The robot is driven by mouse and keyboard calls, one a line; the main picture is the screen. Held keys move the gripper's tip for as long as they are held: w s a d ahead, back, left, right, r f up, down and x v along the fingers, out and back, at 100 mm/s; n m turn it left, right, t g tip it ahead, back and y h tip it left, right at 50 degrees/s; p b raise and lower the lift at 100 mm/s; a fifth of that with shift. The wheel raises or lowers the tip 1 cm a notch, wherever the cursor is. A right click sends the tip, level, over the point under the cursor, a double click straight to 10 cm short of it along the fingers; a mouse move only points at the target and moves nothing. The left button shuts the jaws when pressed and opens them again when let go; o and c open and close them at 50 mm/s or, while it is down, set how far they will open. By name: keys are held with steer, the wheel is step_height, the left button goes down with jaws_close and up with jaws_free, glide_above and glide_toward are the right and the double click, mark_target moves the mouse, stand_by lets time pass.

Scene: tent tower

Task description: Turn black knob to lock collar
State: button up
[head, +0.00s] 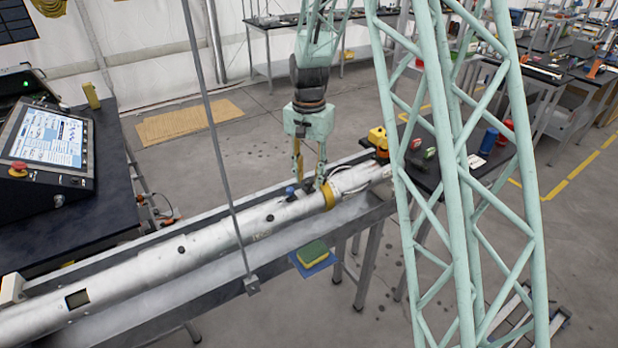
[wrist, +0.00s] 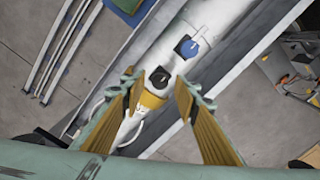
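A long silver tube (head: 215,235) lies in a metal trough. A yellow collar (head: 328,196) is around it near its far end and also shows in the wrist view (wrist: 152,100). The black knob (wrist: 160,77) sits on the tube beside the collar. A blue knob (wrist: 187,47) is farther along the tube and also shows in the head view (head: 290,192). My gripper (head: 310,178) points down over the tube by the collar. In the wrist view its yellow-padded fingers (wrist: 157,85) are apart, on either side of the black knob. I cannot tell whether they touch it.
A pale green lattice tower (head: 450,150) stands to the right. A thin grey rod (head: 218,140) hangs in front of the trough. A control screen (head: 45,135) is on the left bench. A yellow-green sponge (head: 313,252) lies on a blue pad beside the trough.

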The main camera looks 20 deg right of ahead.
mark_target(309, 181)
step_height(309, 181, up, 12)
steer(key=shift+f, duration=0.25)
stand_by(0.4)
stand_by(0.3)
steer(key=shift+r, duration=0.1)
